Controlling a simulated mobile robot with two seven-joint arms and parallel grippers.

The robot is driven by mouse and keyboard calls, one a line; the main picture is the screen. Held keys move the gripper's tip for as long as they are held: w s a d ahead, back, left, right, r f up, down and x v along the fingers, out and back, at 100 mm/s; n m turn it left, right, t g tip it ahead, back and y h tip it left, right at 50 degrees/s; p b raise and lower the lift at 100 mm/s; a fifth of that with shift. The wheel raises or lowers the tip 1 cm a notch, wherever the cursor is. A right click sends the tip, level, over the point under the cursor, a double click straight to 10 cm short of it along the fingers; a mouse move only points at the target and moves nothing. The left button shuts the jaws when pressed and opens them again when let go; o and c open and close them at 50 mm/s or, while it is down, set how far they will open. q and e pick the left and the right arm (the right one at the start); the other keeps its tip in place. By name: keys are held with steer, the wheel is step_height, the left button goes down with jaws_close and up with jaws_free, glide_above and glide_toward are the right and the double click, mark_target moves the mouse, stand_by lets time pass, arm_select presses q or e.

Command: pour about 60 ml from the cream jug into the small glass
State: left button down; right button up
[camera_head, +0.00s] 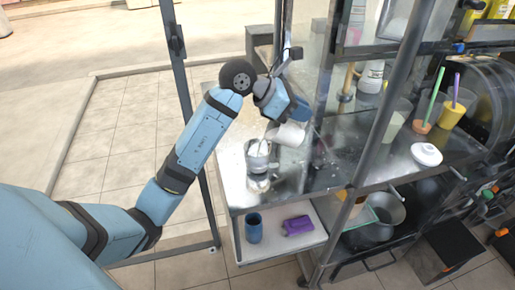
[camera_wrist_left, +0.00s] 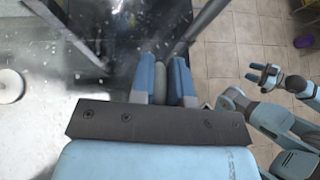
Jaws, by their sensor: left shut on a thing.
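The pale cream jug (camera_head: 287,134) hangs tilted from my left gripper (camera_head: 298,110), its lower end toward the small glass. The gripper is shut on it; in the left wrist view a grey part of the jug (camera_wrist_left: 160,82) shows between the two blue fingers. The small glass (camera_head: 258,155) stands upright on the metal counter, just left of and below the jug, with something whitish in it. I cannot tell whether liquid is running or how full the glass is. My right gripper (camera_wrist_left: 265,75) is off to the right in the left wrist view, open and empty.
The steel counter (camera_head: 233,170) has a rack post (camera_head: 385,100) at its right. A white lid (camera_head: 426,153) and cups with sticks stand farther right. A blue cup (camera_head: 253,228) and a purple object (camera_head: 298,225) are on the shelf below.

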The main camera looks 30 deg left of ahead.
arm_select(q)
steer(key=shift+s+a+r+t+h+b, duration=0.15)
steer(key=shift+r+t+h+b, duration=0.15)
steer(key=shift+b, duration=0.15)
arm_select(e)
steer(key=shift+a+f, duration=0.1)
steer(key=shift+f, duration=0.3)
arm_select(q)
steer(key=w+d+f+g+y+p, duration=0.1)
steer(key=g+y+p, duration=0.1)
steer(key=p, duration=0.3)
steer(key=shift+w+d+f, duration=0.1)
steer(key=shift+w+f, duration=0.05)
steer(key=shift+w, duration=0.05)
steer(key=shift+w+d+f+g+y, duration=0.1)
steer(key=shift+d+f+g+y, duration=0.1)
steer(key=shift+f, duration=0.2)
steer(key=shift+w+d+f+g+y, duration=0.1)
steer(key=shift+f+y, duration=0.1)
steer(key=shift+f, duration=0.2)
steer(key=shift+d, duration=0.1)
steer(key=w+d+f+g+y+p, duration=0.3)
steer(key=d+f, duration=0.1)
steer(key=shift+w+f+y, duration=0.15)
steer(key=shift+f+y, duration=0.15)
steer(key=shift+f, duration=0.05)
arm_select(e)
step_height(320, 180, up, 6)
steer(key=shift+s+d+r+n, duration=0.15)
steer(key=shift+s+d+n, duration=0.15)
